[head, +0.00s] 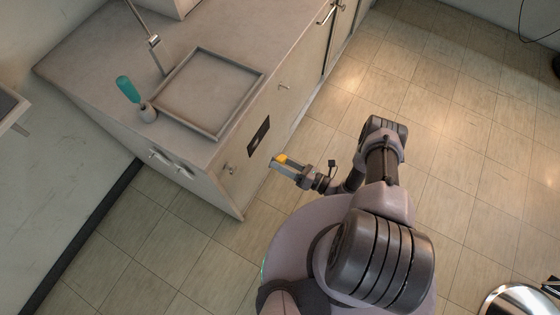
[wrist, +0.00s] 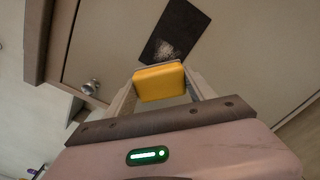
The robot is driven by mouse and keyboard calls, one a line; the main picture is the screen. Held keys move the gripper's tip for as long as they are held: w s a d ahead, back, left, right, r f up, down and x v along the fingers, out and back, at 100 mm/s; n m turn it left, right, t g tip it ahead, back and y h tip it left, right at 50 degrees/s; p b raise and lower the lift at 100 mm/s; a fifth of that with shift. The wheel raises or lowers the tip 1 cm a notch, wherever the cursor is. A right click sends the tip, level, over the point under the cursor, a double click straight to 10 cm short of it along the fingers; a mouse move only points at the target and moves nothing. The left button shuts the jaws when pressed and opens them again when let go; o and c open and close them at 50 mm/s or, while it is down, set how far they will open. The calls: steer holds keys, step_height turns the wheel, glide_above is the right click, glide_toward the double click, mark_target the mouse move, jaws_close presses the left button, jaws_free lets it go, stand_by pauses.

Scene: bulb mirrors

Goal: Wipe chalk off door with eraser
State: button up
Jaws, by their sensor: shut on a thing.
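My gripper (head: 277,165) is shut on a yellow eraser (wrist: 160,82), held between its two fingers; the eraser also shows in the head view (head: 283,159). A dark panel (wrist: 182,24) is on the cabinet door (wrist: 115,38), with a pale chalk smudge (wrist: 165,50) near its lower end. In the head view the dark panel (head: 259,136) is on the cabinet front, just up and left of my gripper. In the wrist view the eraser is just below the smudge. I cannot tell whether it touches the door.
A round knob (wrist: 91,86) is on the door left of the eraser. The counter (head: 100,60) above holds a square tray (head: 255,88) and a teal-handled brush (head: 127,89) in a holder. The tiled floor (head: 460,110) to the right is mostly clear.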

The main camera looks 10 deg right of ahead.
mark_target(252, 148)
steer(key=shift+a, duration=0.1)
steer(key=shift+b+x, duration=0.85)
steer(key=shift+x, duration=2.5)
steer(key=shift+b+x, duration=0.35)
steer(key=shift+x, duration=0.65)
steer(key=shift+w+d, duration=1.3)
steer(key=shift+w, duration=0.25)
steer(key=shift+a, duration=0.15)
steer(key=shift+s+a+r+p, duration=0.1)
steer(key=shift+s+a+p, duration=0.25)
steer(key=shift+s+a, duration=1)
steer(key=c, duration=0.4)
steer(key=shift+v, duration=3.05)
